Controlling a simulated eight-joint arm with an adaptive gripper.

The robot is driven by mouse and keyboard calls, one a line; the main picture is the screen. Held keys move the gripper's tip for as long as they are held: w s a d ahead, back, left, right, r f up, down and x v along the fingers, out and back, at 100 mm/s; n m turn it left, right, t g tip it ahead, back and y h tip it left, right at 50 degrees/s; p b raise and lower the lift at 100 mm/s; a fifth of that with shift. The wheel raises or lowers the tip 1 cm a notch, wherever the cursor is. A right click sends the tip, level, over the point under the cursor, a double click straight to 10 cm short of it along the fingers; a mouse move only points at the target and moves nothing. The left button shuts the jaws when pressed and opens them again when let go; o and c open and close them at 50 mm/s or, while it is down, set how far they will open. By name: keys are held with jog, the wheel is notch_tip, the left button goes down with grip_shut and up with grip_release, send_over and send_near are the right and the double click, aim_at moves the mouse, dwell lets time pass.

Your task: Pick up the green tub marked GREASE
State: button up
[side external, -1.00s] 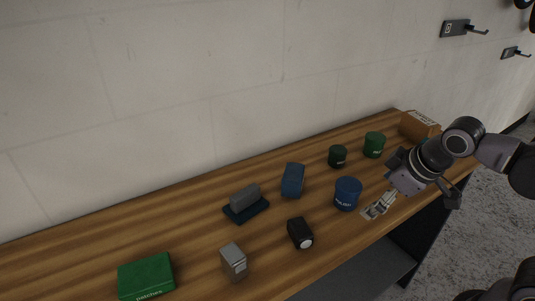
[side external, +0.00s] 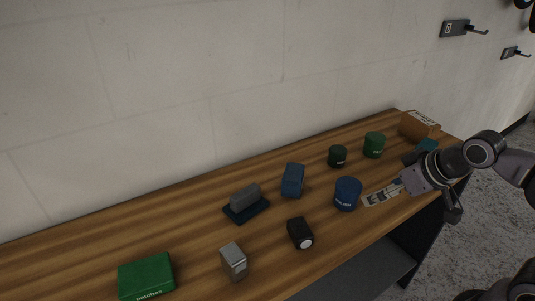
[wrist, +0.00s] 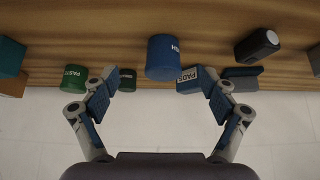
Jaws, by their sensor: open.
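Two green tubs stand upright towards the back right of the bench. The smaller, dark green tub (side external: 338,156) has a label too small to read; it also shows in the wrist view (wrist: 127,79), partly behind a finger. The larger, brighter green tub (side external: 374,145) seems to read PASTE in the wrist view (wrist: 74,78). I cannot read GREASE on either. My gripper (side external: 410,178) is open and empty, to the right of both tubs and nearer the bench's front edge. In the wrist view its fingers (wrist: 157,80) are spread wide.
A blue tub (side external: 347,194) stands in front of the green tubs. A blue box (side external: 292,180), black item (side external: 300,233), grey box (side external: 233,261) and green box (side external: 146,276) stand leftward. A cardboard box (side external: 420,125) is back right.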

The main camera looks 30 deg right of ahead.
dwell(0.3)
jog(key=m+g+h, duration=0.3)
jog(key=m+g, duration=0.1)
jog(key=m, duration=0.4)
send_near(339, 149)
jog(key=x, duration=1)
jog(key=shift+w+f, duration=0.1)
jog(key=shift+f, duration=0.25)
jog(key=c, duration=1.4)
jog(key=shift+r, duration=0.1)
jog(key=shift+c, duration=0.2)
